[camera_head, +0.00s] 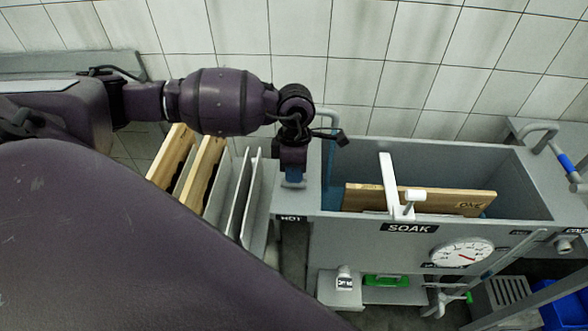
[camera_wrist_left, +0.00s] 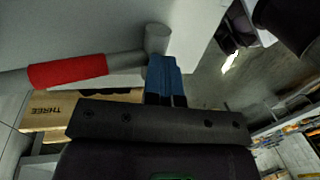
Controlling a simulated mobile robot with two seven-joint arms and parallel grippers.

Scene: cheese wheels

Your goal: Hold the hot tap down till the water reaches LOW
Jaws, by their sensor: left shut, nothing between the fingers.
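My left gripper (camera_head: 293,180) points down beside the HOT label (camera_head: 291,218) at the left end of the grey SOAK tank (camera_head: 515,160). Its blue fingers (camera_wrist_left: 163,80) are shut with nothing between them. In the left wrist view, the tap lever with a red sleeve (camera_wrist_left: 68,71) runs to a grey round end (camera_wrist_left: 157,39) right by the fingertips; I cannot tell whether they touch. In the head view the arm hides the lever. Some blue shows low inside the tank; a LOW mark is not readable. My right gripper is not in view.
A wooden board marked ONE (camera_head: 415,199) stands in the tank behind a white upright (camera_head: 388,180). A dial (camera_head: 462,252) is on the tank front. Wooden boards (camera_head: 172,155) and grey sheets (camera_head: 240,195) stand left of the gripper. A blue-sleeved lever (camera_head: 566,162) is at the far right.

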